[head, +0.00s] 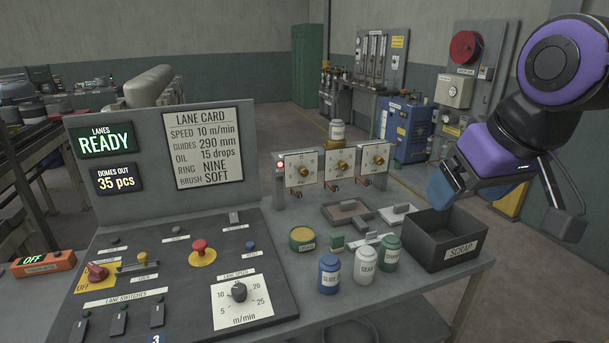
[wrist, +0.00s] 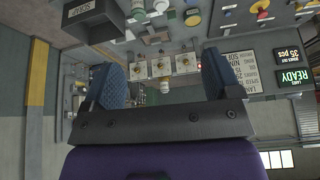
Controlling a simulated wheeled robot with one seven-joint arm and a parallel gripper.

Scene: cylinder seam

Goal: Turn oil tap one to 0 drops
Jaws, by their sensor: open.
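Three white dial plates with brass tap knobs stand in a row at the back of the bench in the head view: the left tap (head: 303,170), the middle tap (head: 342,166) and the right tap (head: 377,160). Their labels and settings are too small to read, so I cannot tell which is tap one. In the wrist view, turned upside down, the row shows between my fingers, with its middle tap (wrist: 162,68). My gripper (head: 441,190) is raised above the scrap bin, right of the taps. It is open and empty, with its blue fingers spread in the wrist view (wrist: 160,72).
A black scrap bin (head: 446,238) stands at the bench's right end. Several jars, including a blue one (head: 329,274), and small trays (head: 347,212) stand before the taps. A post with a red lamp (head: 280,180) stands left of them. The lane card (head: 203,145) reads oil 15 drops.

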